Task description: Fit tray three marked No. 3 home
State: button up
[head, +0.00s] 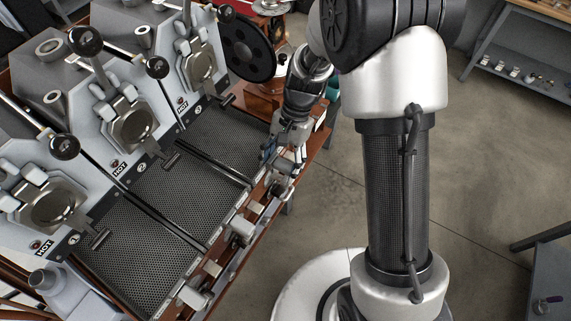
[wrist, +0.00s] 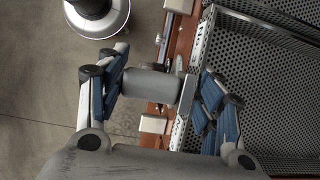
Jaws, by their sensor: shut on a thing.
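Tray three (head: 228,138) is a dark perforated metal tray below the station marked 3, the farthest of three trays in a row. Its perforated mesh and metal rim also show at the right of the wrist view (wrist: 258,65). My gripper (head: 283,160) is at the tray's front edge. In the wrist view my gripper (wrist: 165,97) has its blue-padded fingers on either side of a grey rounded handle (wrist: 150,87) and is shut on it. The fingers hide part of the front edge. I cannot tell whether the tray sits fully in.
Tray two (head: 178,195) and tray one (head: 130,250) lie nearer, under levers and plates labelled HOT. Pale blocks (head: 243,228) line the wooden front edge. A black wheel (head: 247,48) stands beyond tray three. The floor (head: 335,200) right of the bench is open.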

jog(key=shift+w+a, duration=0.1)
jog(key=shift+a, duration=0.05)
jog(key=o, duration=1.5)
jog(key=shift+r, duration=0.1)
jog(key=v, duration=1.2)
